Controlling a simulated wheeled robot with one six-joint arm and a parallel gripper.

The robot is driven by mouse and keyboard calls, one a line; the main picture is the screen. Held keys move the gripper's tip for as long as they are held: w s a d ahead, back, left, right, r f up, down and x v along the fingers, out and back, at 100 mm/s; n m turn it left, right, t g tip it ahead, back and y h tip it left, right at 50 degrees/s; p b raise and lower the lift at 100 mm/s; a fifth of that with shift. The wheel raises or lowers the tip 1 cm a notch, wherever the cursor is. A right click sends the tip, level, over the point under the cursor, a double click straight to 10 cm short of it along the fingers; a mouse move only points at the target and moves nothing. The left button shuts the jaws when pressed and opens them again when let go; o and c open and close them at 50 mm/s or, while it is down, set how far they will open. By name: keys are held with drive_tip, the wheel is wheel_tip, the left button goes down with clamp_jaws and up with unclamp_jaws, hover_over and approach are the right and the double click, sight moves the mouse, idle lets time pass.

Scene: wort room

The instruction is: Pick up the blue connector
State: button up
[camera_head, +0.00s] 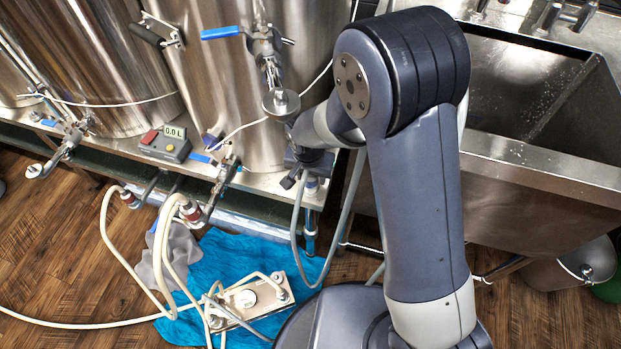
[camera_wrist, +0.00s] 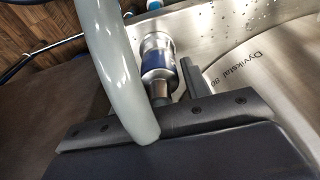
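The blue connector (camera_wrist: 158,62) shows in the wrist view as a short cylinder with a dark blue band and silver ends, against the steel bench edge. In the head view a small bluish fitting (camera_head: 312,184), probably the same one, sits just below my gripper (camera_head: 298,164) at the bench's front corner. In the wrist view one dark finger of my gripper (camera_wrist: 168,78) stands close to the right of the connector. A thick grey hose (camera_wrist: 118,65) crosses in front and hides the other finger. I cannot tell whether the fingers touch the connector.
A meter box (camera_head: 165,143) reads 0.0 L. A deep sink (camera_head: 540,165) is at right.

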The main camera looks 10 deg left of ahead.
drive_tip(key=c, duration=0.8)
drive_tip(key=shift+r, duration=0.1)
drive_tip(key=shift+s+d+r, duration=0.1)
drive_tip(key=shift+s+r, duration=0.05)
drive_tip(key=shift+r, duration=0.4)
drive_tip(key=r, duration=0.2)
drive_tip(key=r+p, duration=0.1)
drive_tip(key=r, duration=0.3)
drive_tip(key=shift+s+d+p, duration=0.25)
drive_tip(key=shift+s+p, duration=0.05)
drive_tip(key=s+d, duration=0.8)
drive_tip(key=s, duration=0.1)
drive_tip(key=s+d, duration=0.4)
drive_tip(key=s, duration=0.1)
drive_tip(key=shift+s+d+f, duration=0.15)
drive_tip(key=shift+s, duration=0.05)
drive_tip(key=shift+r+p, duration=1.95)
drive_tip(key=shift+r, duration=0.3)
